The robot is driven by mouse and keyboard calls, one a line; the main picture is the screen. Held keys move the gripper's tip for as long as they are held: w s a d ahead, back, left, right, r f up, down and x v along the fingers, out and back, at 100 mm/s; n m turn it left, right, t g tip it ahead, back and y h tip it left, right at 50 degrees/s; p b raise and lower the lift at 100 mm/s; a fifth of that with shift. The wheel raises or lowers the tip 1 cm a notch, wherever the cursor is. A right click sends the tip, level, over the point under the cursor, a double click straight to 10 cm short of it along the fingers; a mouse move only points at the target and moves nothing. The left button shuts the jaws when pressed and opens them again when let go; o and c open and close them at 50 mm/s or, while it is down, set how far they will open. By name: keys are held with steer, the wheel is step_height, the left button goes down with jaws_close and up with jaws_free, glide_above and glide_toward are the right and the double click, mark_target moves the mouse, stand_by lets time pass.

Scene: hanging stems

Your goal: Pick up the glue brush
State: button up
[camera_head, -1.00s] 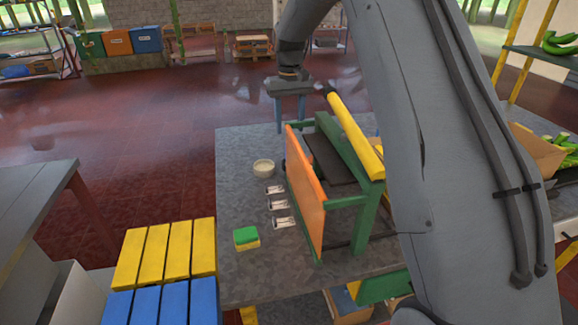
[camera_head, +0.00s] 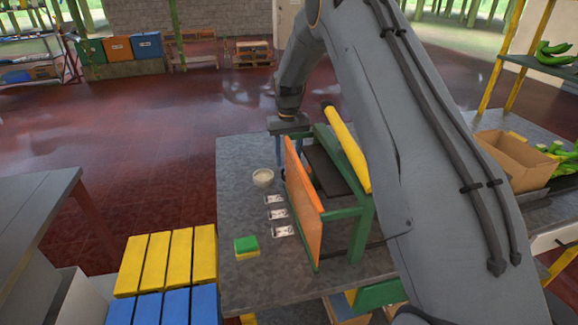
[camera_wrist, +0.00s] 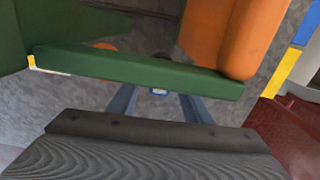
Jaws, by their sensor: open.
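I cannot make out the glue brush with certainty in either view. In the wrist view a small blue-and-white thing (camera_wrist: 160,91) shows between my fingers at the lower edge of a green bar; I cannot tell what it is. My gripper (camera_head: 290,160) is open and points down at the far side of the table, behind the orange panel of the green frame (camera_head: 345,215). In the wrist view the green bar (camera_wrist: 140,72) hides the fingertips of my gripper (camera_wrist: 158,92). A pale bowl (camera_head: 263,177) stands left of the gripper.
The orange panel (camera_head: 303,205) and a yellow roller (camera_head: 347,150) stand close to my gripper. Several small labelled cards (camera_head: 277,213) and a green-and-yellow sponge (camera_head: 246,246) lie at the left. The table (camera_head: 240,205) has clear room there. A cardboard box (camera_head: 510,160) stands at the right.

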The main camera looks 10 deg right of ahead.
jaws_close()
steer(key=shift+r, duration=0.15)
step_height(320, 180, up, 18)
steer(key=b, duration=0.6)
